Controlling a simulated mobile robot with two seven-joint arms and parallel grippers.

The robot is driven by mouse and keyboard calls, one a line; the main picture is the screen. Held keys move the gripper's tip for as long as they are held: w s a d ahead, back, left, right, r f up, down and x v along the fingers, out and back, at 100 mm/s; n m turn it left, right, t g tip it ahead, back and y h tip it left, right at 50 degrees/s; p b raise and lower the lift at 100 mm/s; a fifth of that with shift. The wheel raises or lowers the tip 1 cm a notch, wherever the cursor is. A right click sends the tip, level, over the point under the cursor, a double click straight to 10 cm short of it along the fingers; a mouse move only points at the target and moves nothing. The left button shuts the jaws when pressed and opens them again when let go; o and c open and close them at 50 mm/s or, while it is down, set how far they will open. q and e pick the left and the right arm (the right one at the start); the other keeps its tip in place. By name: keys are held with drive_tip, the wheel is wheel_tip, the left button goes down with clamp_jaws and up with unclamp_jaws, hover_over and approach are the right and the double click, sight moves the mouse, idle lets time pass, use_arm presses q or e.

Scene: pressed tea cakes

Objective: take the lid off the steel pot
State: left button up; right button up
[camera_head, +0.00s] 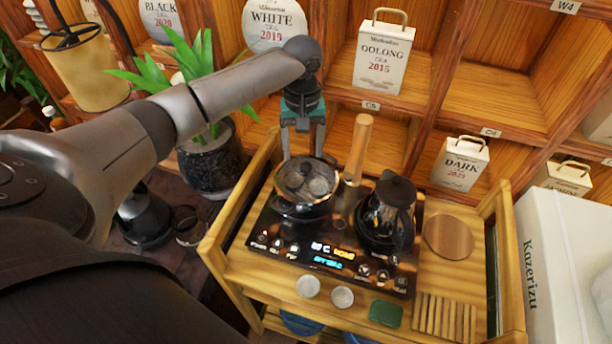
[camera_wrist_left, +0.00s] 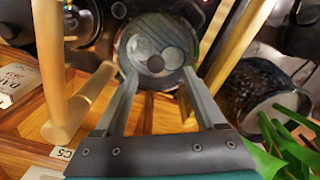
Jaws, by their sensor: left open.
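The steel pot (camera_head: 300,211) stands on the left part of a black induction hob (camera_head: 270,246) on a wooden cart. Its round, see-through lid (camera_head: 308,180) appears to lie on top, with pale round shapes showing through it. The lid also shows in the left wrist view (camera_wrist_left: 155,42), with a small dark knob near its middle. My left gripper (camera_head: 303,155) is open and empty, pointing down above the pot's back edge. In the wrist view its fingertips (camera_wrist_left: 158,72) straddle the lid's near side and knob; I cannot tell whether they touch. My right gripper is out of view.
The cart's raised wooden side (camera_head: 238,195) is to the left, with a potted plant (camera_head: 212,160) beyond. Tea shelves (camera_head: 490,100) rise behind.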

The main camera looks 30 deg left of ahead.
sight(306, 166)
use_arm(q)
drive_tip(key=f, duration=0.4)
drive_tip(key=shift+w+d+f+b, duration=0.15)
drive_tip(key=shift+w+f+b, duration=0.15)
drive_tip(key=shift+f, duration=0.1)
clamp_jaws()
idle(1.0)
